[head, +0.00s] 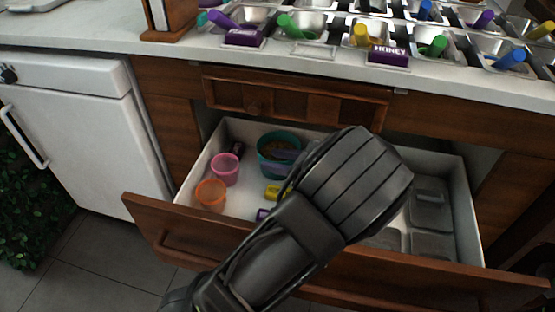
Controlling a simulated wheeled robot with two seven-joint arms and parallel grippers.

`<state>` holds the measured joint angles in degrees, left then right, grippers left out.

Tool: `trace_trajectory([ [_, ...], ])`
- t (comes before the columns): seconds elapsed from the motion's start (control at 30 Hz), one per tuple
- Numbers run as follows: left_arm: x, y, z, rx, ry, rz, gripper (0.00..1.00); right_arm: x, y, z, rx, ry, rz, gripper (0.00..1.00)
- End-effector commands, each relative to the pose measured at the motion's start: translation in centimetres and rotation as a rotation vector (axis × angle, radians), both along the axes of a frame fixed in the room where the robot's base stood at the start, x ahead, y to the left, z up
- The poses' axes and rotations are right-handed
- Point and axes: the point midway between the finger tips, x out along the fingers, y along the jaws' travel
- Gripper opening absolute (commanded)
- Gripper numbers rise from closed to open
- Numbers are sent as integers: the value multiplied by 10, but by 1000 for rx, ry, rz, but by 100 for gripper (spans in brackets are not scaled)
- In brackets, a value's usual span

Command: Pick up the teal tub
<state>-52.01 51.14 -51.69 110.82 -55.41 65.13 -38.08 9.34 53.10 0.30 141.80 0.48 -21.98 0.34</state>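The teal tub (262,147) stands in the open drawer, toward the back and left of its middle. It is upright, with something brownish inside. My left gripper (284,160) is at the tub's right front side, and its finger parts overlap the tub in the head view. My own dark wrist hides most of the gripper and the tub's right part, so I cannot tell whether the fingers touch the tub or how far apart they are. My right gripper is not in view.
The drawer (180,207) also holds a pink cup (226,171), an orange cup (210,195), small yellow items (272,192) and grey lidded boxes (431,205). The countertop (120,38) above carries topping trays and a honey label (389,55). A white fridge (75,130) stands left.

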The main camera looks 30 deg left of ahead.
Motion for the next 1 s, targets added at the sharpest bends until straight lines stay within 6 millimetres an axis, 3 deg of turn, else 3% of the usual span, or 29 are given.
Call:
trace_trajectory([
  [0.27, 0, 0, 0, 0, 0, 0, 33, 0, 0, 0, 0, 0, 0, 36],
  [0.67, 0, 0, -1, 0, 0, 1, 1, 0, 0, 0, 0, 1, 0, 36],
  [1.0, 0, 0, -1, -2, 1, 0, 0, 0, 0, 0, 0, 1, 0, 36],
])
